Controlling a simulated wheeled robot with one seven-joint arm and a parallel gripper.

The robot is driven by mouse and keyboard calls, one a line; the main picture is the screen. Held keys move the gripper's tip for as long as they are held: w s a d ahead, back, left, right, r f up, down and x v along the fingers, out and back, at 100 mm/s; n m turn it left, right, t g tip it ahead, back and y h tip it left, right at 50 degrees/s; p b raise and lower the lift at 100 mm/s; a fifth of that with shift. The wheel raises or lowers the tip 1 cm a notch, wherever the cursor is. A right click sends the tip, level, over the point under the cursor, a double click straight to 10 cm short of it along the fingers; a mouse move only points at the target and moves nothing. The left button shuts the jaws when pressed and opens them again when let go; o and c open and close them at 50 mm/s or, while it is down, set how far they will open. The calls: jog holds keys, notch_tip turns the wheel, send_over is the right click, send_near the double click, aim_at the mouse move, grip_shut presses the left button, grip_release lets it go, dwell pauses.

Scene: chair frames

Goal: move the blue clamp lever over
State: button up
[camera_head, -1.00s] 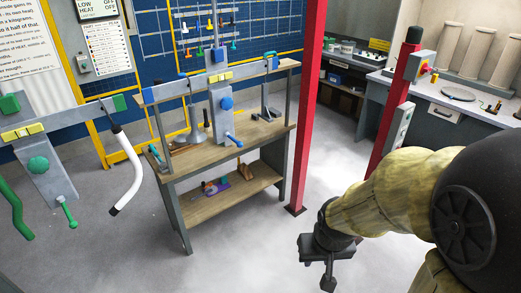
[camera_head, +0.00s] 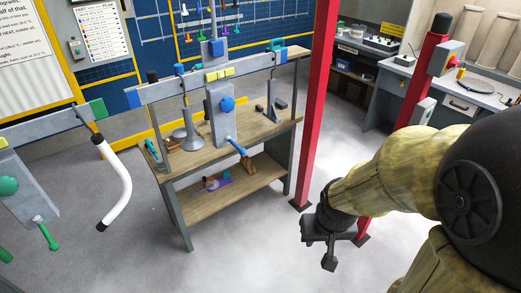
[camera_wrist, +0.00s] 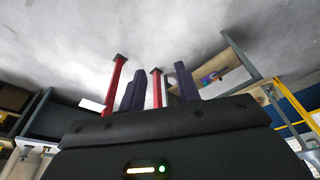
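The blue clamp lever (camera_head: 237,147) sticks out down and to the right from a grey metal plate (camera_head: 217,125) on the frame over the wooden bench. A round blue knob (camera_head: 227,104) sits above it on the same plate. My gripper (camera_head: 329,256) is to the right of and lower in the picture than the lever, over the floor and well apart from it. In the wrist view its two dark fingers (camera_wrist: 161,88) stand apart with nothing between them. The lever cannot be made out in the wrist view.
A red post (camera_head: 312,110) stands between the bench (camera_head: 240,190) and my arm. At left is a similar frame with a green lever (camera_head: 48,237) and a curved white-sleeved handle (camera_head: 120,185). A second red post (camera_head: 418,85) stands behind my arm. Floor before the bench is clear.

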jog(key=shift+w, duration=0.1)
dwell(0.4)
jog(key=shift+a+r, duration=0.1)
jog(key=shift+a, duration=0.05)
jog(key=w+a+r+n+t+y+p, duration=0.1)
jog(key=w+a+n+t+p, duration=0.15)
jog(key=w, duration=0.45)
jog(key=w+a+r+n+t+y+p, duration=0.1)
jog(key=w+a+n+t+p, duration=0.15)
jog(key=w, duration=0.45)
jog(key=w+a+r+n+t+y+p, duration=0.2)
jog(key=w+a+r+t+y+p, duration=0.2)
jog(key=a, duration=0.4)
jog(key=shift+w+r+y, duration=0.65)
jog(key=shift+w+y, duration=0.05)
jog(key=shift+y, duration=0.4)
